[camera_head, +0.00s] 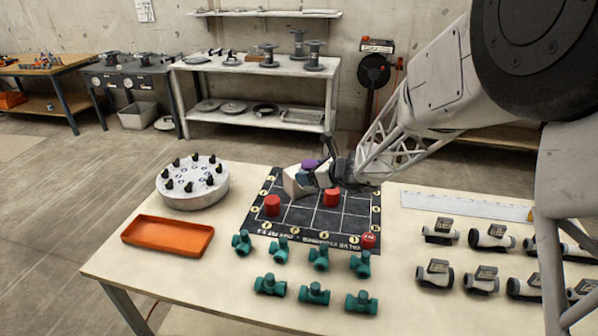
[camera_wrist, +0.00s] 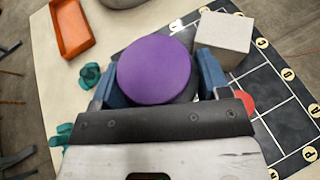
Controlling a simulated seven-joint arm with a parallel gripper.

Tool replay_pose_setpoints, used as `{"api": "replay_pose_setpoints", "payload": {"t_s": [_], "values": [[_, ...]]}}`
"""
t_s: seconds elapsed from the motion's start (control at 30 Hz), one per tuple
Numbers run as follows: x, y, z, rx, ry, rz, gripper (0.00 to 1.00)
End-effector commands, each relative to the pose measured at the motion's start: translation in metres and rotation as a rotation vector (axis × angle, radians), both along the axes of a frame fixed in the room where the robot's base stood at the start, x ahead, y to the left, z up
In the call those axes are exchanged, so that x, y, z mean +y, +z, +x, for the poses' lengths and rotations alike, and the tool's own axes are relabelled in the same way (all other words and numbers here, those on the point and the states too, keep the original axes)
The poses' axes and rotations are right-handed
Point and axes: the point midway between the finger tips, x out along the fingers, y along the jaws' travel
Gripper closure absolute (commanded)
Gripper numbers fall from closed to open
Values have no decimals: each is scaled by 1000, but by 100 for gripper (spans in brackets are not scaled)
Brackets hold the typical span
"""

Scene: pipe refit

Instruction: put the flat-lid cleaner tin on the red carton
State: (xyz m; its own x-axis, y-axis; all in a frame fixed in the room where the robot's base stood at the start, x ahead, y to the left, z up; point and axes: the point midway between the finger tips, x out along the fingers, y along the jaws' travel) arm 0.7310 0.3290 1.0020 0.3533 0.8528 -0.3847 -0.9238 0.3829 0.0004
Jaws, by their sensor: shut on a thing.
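My gripper (camera_head: 318,172) is shut on a round tin with a flat purple lid (camera_wrist: 155,68). The blue fingers stand on either side of the tin in the wrist view, and the lid faces that camera. In the head view the purple tin (camera_head: 309,165) shows small above the black grid board, partly hidden by the gripper. Several small red pieces are on the board: one at left (camera_head: 272,206), one below the gripper (camera_head: 331,198) and one at the front right corner (camera_head: 369,240). I cannot tell which, if any, is the red carton.
A pale box (camera_head: 291,182) is close beside the held tin; the wrist view shows its top (camera_wrist: 225,31). Green pipe fittings (camera_head: 314,293) line the front, grey valves (camera_head: 435,273) the right. An orange tray (camera_head: 168,235) and a round grey fixture (camera_head: 192,187) are left.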

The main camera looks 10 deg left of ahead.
Motion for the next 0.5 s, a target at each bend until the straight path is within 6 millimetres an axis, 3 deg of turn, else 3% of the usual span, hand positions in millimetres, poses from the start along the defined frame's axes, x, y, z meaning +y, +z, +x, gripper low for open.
{"api": "replay_pose_setpoints", "payload": {"t_s": [0.27, 0.5], "values": [[2, 0, 5, 0, 0, 1, 65], [12, -3, 27, 0, 0, 1, 65]]}}
